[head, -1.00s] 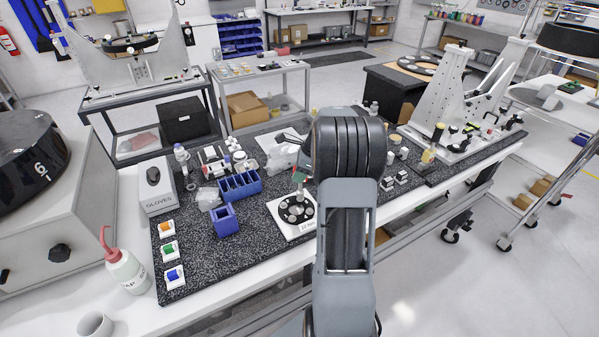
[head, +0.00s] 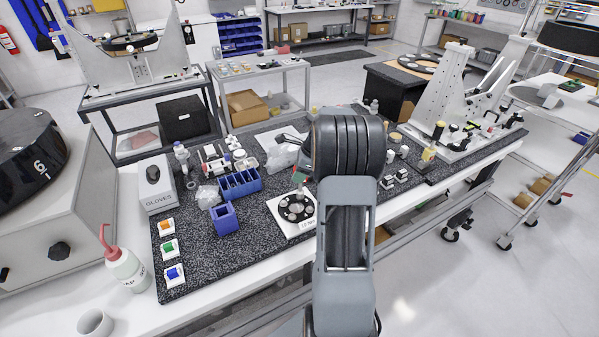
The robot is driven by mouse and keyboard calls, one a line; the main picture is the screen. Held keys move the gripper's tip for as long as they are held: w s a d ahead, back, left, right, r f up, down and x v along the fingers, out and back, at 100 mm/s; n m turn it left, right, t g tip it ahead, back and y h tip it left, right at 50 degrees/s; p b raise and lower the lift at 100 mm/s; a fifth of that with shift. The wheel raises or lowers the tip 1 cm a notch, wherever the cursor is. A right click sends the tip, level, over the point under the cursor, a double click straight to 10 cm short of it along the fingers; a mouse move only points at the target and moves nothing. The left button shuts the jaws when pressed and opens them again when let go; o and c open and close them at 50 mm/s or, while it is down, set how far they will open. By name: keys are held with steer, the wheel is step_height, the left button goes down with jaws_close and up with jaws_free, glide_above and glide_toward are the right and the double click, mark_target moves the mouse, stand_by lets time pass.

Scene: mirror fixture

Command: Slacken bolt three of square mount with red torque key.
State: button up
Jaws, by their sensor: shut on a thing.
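The square mount (head: 279,206) is a white square plate bearing a black round disc with several pale bolts, on the speckled mat at the middle of the bench. It has a small label on its front edge. My gripper (head: 301,178) shows only as a small part at the left of my dark wrist, above the mount's far side. It is shut on a slim tool with a trace of red, which I take for the red torque key (head: 299,189); its tip is over or on the disc. I cannot tell which bolt it meets. My arm hides much of this area.
A blue open box (head: 225,218) and a blue divided bin (head: 240,185) stand left of the mount. Orange, green and blue items in white holders (head: 169,248) line the mat's left edge. A glove box (head: 155,185) and a bottle (head: 126,268) stand further left. A tall white fixture (head: 440,95) stands right.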

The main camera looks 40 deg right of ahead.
steer(key=shift+f, duration=0.45)
stand_by(0.3)
steer(key=shift+n, duration=0.3)
